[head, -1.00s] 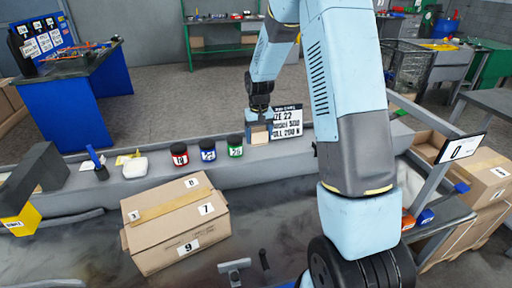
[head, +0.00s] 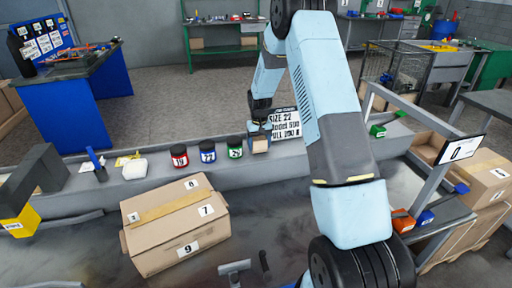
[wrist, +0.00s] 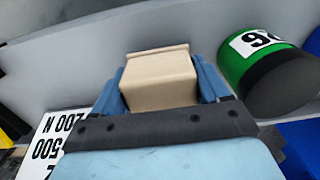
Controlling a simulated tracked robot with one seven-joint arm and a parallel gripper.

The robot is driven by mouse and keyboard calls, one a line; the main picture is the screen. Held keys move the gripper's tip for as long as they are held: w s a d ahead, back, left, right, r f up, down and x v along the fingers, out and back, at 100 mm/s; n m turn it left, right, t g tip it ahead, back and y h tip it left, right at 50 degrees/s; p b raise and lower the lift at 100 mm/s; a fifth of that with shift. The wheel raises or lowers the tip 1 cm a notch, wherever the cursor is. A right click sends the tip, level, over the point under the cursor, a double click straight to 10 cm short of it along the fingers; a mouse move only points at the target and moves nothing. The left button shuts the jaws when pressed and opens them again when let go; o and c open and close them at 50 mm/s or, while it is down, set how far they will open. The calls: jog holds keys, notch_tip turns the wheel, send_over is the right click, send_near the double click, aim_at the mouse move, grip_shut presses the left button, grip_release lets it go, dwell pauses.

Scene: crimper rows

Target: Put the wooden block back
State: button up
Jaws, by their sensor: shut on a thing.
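The wooden block (head: 260,145) is pale tan and sits between the fingers of my gripper (head: 259,136), low at the grey ledge, just right of the green-labelled jar (head: 234,147). In the wrist view the block (wrist: 160,80) fills the space between the two blue fingers of my gripper (wrist: 162,82), which are shut on it. The green jar (wrist: 265,65) stands close beside it there. Whether the block's underside touches the ledge is hard to tell.
A red jar (head: 179,156) and a blue jar (head: 208,151) stand left of the green one. A white sign (head: 286,124) stands just behind and right of my gripper. A cardboard box (head: 176,228) lies in front. The ledge (head: 320,143) has some free room to the right.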

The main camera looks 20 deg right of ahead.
jog(key=shift+f, duration=0.7)
jog(key=o, duration=1)
